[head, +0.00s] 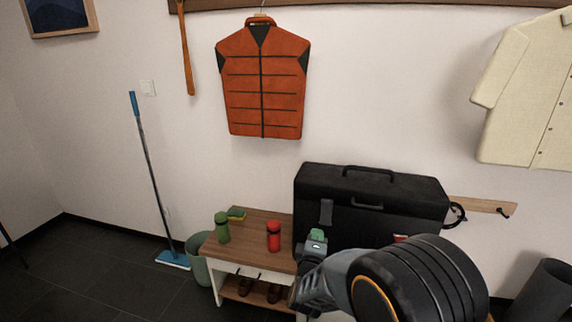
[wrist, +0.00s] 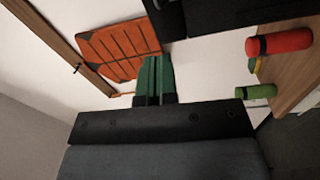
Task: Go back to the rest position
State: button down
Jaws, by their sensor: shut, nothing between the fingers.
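My gripper (head: 317,237) is at the middle bottom of the head view, in front of the black case and close to the right end of the bench. Its green fingers (wrist: 154,80) show in the wrist view, pressed together with nothing between them. My arm's dark rounded link hides part of the case and the floor to the right. The wrist view is turned on its side, so the wall and bench appear sideways.
A wooden bench (head: 254,259) carries a red bottle (head: 274,236), a green bottle (head: 222,228) and a sponge (head: 237,213). A large black case (head: 375,190) stands behind my gripper. An orange vest (head: 263,85) hangs above.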

notch_tip(320, 180, up, 11)
jog(key=s+m+g+y+p, duration=0.25)
jog(key=g+y+p, duration=0.2)
jog(key=p, duration=0.45)
jog(key=s+d+r+m+g+p, duration=0.2)
jog(key=s+r+m+g+p, duration=0.3)
jog(key=s, duration=0.5)
jog(key=s+d+r+m+g+p, duration=0.3)
jog(key=s+r+m+g+p, duration=0.2)
jog(key=s+r+p, duration=0.3)
jog(key=shift+s+d+r+m+p, duration=0.2)
jog(key=shift+s+m+p, duration=0.4)
jog(key=shift+s, duration=0.55)
